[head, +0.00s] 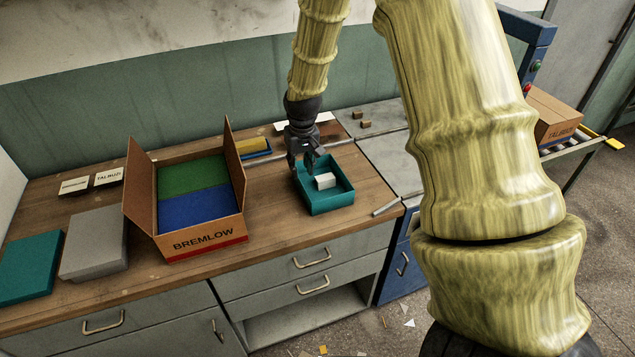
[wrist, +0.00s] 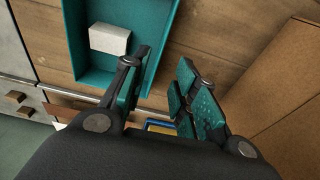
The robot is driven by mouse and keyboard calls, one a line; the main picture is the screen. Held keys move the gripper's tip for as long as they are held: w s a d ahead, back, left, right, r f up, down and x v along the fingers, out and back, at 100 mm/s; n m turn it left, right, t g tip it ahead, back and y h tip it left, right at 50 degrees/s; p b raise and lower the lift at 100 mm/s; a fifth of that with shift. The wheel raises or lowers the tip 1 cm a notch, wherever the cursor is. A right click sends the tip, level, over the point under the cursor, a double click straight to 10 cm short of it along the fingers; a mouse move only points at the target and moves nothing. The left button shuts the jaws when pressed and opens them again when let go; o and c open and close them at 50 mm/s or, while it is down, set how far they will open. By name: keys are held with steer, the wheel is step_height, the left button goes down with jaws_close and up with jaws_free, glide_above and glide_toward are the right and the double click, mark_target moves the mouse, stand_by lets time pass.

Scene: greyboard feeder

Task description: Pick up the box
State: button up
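An open teal box (head: 331,204) stands on the wooden worktop, with a small white block (head: 325,181) lying in it. My gripper (head: 302,166) is over the far left side of this box, pointing down, and looks empty. In the wrist view my gripper (wrist: 164,64) has its two fingers well apart. The teal box (wrist: 137,14) and the white block (wrist: 109,38) show beyond the left finger there. I cannot tell whether a finger touches the box wall. A larger open cardboard box marked BREMLOW (head: 207,240) stands to the left, holding green and blue pieces.
Teal (head: 28,268) and grey (head: 95,243) flat boxes lie at the left. A blue tray with a yellow piece (head: 252,147) stands behind the cardboard box. Small brown blocks (head: 365,124) lie at the back. A TALBUZI carton (head: 553,115) sits on a roller conveyor at the right.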

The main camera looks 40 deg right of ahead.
mark_target(301, 185)
steer(key=shift+s+d+f, duration=0.1)
steer(key=shift+f, duration=0.4)
steer(key=f, duration=0.2)
steer(key=shift+w+d+f+p, duration=0.1)
steer(key=shift+w+f+p, duration=0.25)
steer(key=shift+w, duration=0.05)
steer(key=shift+f+p, duration=0.3)
steer(key=shift+f, duration=0.2)
steer(key=shift+w+f+p, duration=0.2)
steer(key=shift+f+p, duration=0.2)
steer(key=shift+f, duration=0.75)
steer(key=shift+w+f+p, duration=0.15)
steer(key=shift+f+p, duration=0.25)
steer(key=shift+f, duration=0.7)
jaws_close()
